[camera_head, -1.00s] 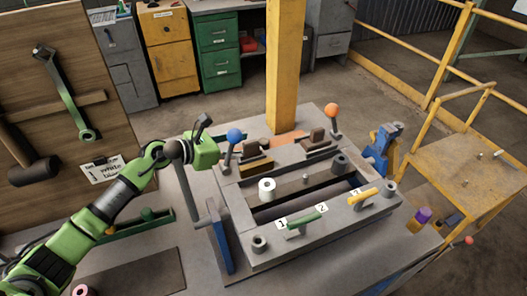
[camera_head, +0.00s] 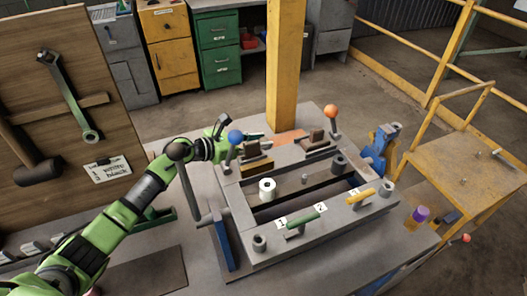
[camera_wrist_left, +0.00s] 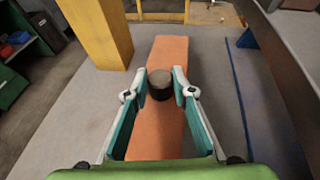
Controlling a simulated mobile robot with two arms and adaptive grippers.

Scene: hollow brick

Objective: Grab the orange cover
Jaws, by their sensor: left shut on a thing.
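The orange cover (camera_wrist_left: 158,125) is a long flat orange slab with a dark round knob (camera_wrist_left: 161,84) on top. It lies flat on the grey table in the left wrist view. In the head view a part of the orange cover (camera_head: 291,137) shows at the foot of the yellow post, behind the machine. My left gripper (camera_wrist_left: 166,84) is shut on the knob, a finger on each side. In the head view my left gripper (camera_head: 262,138) reaches behind the blue-ball lever and is partly hidden. My right gripper is not in view.
The blue-ball lever (camera_head: 235,138) stands close beside my left arm. The yellow post (camera_head: 285,70) rises just beyond the cover. The grey machine frame (camera_head: 240,210) carries a white roll (camera_head: 267,188), an orange-ball lever (camera_head: 331,112) and handles.

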